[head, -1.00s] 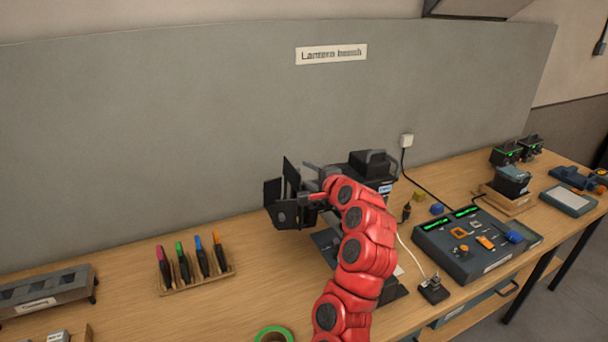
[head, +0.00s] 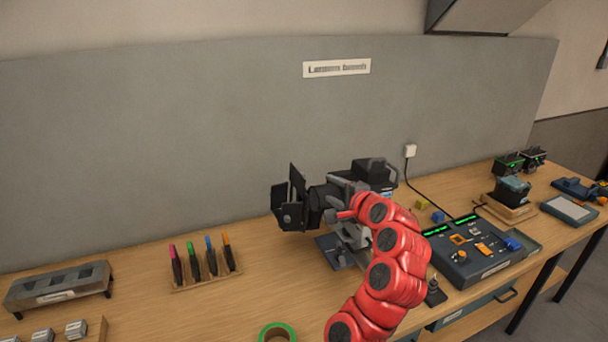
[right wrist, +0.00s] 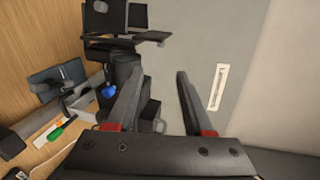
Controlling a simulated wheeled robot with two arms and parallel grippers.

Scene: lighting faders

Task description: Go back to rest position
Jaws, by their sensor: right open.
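My right gripper (head: 344,200) is at the end of the red arm, in front of the black lantern (head: 322,197) on the bench. In the right wrist view its two fingers (right wrist: 155,100) stand apart with nothing between them. The lantern, with its black flaps (right wrist: 105,18), shows beyond the fingers and to their left in that view. I cannot tell from the head view whether the fingers touch the lantern. The arm hides part of the lantern's stand. My left gripper does not show.
A control desk with faders (head: 475,250) stands to the right of the arm. A rack of coloured pens (head: 207,277), a green tape roll (head: 277,331) and a grey tray (head: 60,285) lie to the left. A grey panel (head: 180,150) rises behind the wooden bench.

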